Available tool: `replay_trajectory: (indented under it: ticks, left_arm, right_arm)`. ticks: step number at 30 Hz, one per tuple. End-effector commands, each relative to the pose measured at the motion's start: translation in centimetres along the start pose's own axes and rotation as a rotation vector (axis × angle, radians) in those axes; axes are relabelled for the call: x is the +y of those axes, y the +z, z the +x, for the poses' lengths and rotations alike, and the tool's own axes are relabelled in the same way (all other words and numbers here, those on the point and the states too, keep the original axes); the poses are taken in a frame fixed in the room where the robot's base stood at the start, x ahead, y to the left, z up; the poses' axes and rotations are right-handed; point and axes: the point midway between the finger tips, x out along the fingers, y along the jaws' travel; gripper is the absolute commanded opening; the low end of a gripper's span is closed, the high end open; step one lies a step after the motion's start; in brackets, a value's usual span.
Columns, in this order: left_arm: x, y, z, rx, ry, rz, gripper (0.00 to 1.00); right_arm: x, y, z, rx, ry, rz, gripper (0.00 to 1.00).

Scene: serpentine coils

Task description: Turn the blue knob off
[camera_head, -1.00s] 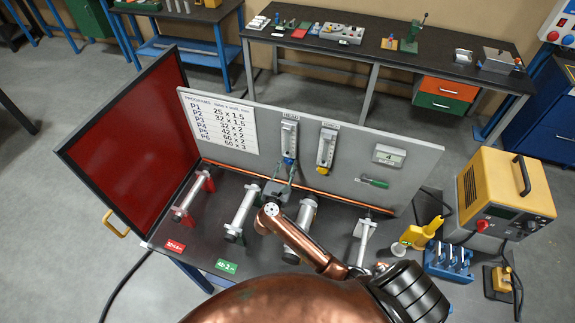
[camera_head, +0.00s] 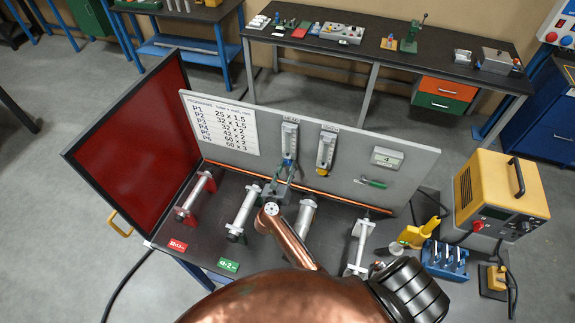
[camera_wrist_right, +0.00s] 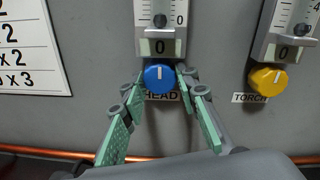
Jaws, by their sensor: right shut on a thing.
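The blue knob (camera_wrist_right: 160,78) sits under the HEAD flow meter (camera_wrist_right: 161,22) on the grey upright panel (camera_head: 340,167). Its white mark points up, and the window above it reads 0. In the wrist view my right gripper (camera_wrist_right: 161,77) has its green fingertips at both sides of the knob, shut on it. In the head view the right gripper (camera_head: 286,168) reaches up to the panel at that meter and mostly hides the knob. My left gripper is not in view.
A yellow knob (camera_wrist_right: 268,79) marked TORCH sits under the meter to the right. A copper tube (camera_head: 318,194) runs along the panel's foot. Several roller stands are on the bench below. A yellow power unit (camera_head: 500,195) stands at the right.

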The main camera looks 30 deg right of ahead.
Motion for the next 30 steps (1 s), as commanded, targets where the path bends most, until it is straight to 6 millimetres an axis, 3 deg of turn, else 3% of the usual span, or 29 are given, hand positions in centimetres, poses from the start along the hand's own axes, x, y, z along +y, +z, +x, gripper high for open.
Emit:
replay_trajectory:
  ticks: [3, 4, 11, 23, 30]
  left_arm:
    - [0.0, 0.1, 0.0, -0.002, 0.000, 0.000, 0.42]
    - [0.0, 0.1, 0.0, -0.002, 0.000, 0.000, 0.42]
    - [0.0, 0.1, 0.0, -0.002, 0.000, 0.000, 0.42]
    - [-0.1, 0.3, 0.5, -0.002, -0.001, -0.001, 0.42]
    - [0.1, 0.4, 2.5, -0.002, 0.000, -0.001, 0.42]
  right_arm:
    - [0.0, 0.1, 0.1, -0.003, -0.001, -0.001, 0.04]
    - [0.0, 0.1, 0.1, -0.003, -0.001, -0.001, 0.29]
    - [0.0, 0.0, 0.0, -0.002, -0.001, 0.001, 0.45]
    - [0.0, -0.1, 0.1, -0.005, 0.000, 0.040, 0.46]
    - [0.0, -0.3, 0.1, -0.018, 0.003, 0.271, 0.46]
